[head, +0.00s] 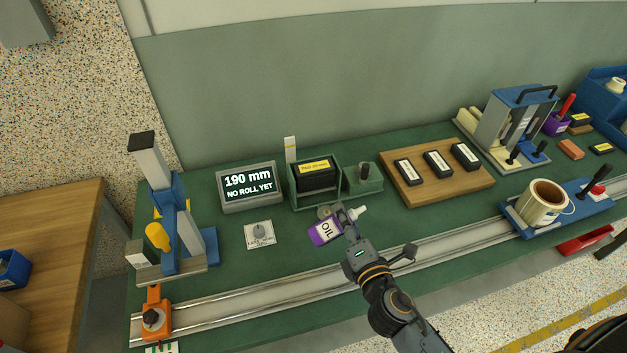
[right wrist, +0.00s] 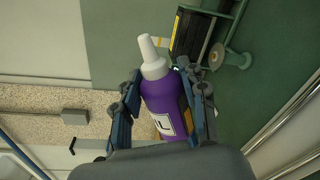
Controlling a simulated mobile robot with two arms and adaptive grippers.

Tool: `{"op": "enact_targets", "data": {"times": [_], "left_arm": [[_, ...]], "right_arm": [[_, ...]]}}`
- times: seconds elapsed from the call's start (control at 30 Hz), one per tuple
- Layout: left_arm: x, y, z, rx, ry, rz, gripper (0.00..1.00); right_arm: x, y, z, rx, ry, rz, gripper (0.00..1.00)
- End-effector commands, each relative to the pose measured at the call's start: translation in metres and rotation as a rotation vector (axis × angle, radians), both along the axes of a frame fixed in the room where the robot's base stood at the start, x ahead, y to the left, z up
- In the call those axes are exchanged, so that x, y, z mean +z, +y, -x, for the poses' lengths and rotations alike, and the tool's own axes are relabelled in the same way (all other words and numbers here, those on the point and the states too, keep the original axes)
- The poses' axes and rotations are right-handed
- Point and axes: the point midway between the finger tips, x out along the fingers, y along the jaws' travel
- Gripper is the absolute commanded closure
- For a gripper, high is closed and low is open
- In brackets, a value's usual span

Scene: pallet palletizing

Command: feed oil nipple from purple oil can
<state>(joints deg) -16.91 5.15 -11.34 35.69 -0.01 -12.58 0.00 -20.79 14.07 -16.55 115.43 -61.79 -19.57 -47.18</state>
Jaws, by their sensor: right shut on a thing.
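The purple oil can (head: 323,232) is a bottle with a white label reading OIL and a white cap and nozzle. My right gripper (head: 343,220) is shut on it and holds it tilted over the green bench, its nozzle pointing right. In the right wrist view the can (right wrist: 165,103) sits between the two fingers, its white nozzle (right wrist: 148,48) clear of them. A small pale round part (right wrist: 217,56) on a green fitting shows beyond the can, apart from the nozzle. I cannot tell for sure which part is the oil nipple. My left gripper is not in view.
Behind the can stand a green holder (head: 295,192) with a black block and a green block (head: 352,185) with a dark knob. A display (head: 248,187) reads "190 mm, NO ROLL YET". A rail (head: 300,292) runs along the front. A wooden board (head: 415,197) lies to the right.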

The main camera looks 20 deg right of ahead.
Motion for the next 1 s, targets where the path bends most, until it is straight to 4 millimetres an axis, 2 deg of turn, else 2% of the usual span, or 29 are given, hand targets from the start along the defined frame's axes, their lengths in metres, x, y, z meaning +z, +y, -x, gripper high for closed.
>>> {"op": "enact_targets", "data": {"times": [0.03, 0.2, 0.3, 0.4, 0.5, 0.63, 0.77, 1.0], "left_arm": [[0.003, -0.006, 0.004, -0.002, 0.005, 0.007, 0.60], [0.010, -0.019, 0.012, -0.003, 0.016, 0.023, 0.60], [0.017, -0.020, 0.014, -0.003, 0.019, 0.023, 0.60], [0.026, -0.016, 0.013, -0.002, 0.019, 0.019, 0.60], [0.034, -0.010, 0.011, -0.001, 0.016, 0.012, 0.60], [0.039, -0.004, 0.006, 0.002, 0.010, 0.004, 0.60], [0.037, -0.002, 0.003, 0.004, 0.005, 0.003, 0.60], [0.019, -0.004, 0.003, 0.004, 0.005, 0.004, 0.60]], "right_arm": [[0.000, 0.000, -0.006, -0.011, 0.015, -0.174, 0.88], [-0.005, 0.004, -0.027, -0.035, 0.062, -0.824, 0.88], [-0.006, 0.008, -0.044, -0.044, 0.077, -1.131, 0.88], [-0.006, 0.015, -0.067, -0.051, 0.085, -1.344, 0.88], [-0.006, 0.024, -0.089, -0.053, 0.090, -1.461, 0.88], [-0.006, 0.033, -0.107, -0.052, 0.095, -1.515, 0.88], [-0.010, 0.036, -0.112, -0.051, 0.097, -1.529, 0.88], [-0.028, 0.036, -0.111, -0.051, 0.097, -1.527, 0.88]]}}
